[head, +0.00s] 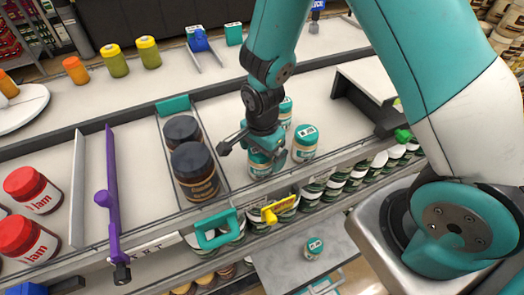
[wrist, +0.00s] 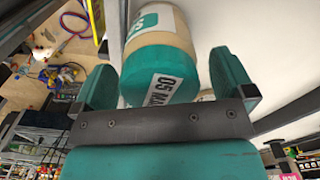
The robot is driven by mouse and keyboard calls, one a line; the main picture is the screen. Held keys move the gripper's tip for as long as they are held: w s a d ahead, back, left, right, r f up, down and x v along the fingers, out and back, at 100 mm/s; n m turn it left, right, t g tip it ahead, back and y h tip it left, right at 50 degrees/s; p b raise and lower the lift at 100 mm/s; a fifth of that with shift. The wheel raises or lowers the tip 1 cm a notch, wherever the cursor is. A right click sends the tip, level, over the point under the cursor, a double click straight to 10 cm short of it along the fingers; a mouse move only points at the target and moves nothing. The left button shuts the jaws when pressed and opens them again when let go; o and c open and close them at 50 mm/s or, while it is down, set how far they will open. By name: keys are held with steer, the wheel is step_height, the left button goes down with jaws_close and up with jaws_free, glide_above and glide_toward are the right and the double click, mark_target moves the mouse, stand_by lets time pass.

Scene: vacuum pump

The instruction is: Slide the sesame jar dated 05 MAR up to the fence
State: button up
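A small jar with a teal lid and a label reading "05 MA…" (wrist: 160,75) fills the middle of the wrist view, the label's end cut off. My gripper (wrist: 165,80) is open, with one finger either side of it; a gap shows at the right finger. In the head view my gripper (head: 256,150) is low over a teal-lidded jar (head: 260,165), partly hidden by it. Two similar jars stand behind and to the right, one at the right (head: 305,142). Thin upright dividers stand left, including a purple one (head: 111,195); I cannot tell which is the fence.
Two large dark jars (head: 195,170) stand left of my gripper. Red jam jars (head: 30,188) are farther left. A teal bracket (head: 215,232) and a yellow tag (head: 280,209) are on the front edge. More jars fill the shelf below.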

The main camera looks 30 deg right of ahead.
step_height(320, 180, up, 18)
steer(key=b, duration=0.3)
steer(key=shift+f, duration=0.25)
stand_by(0.3)
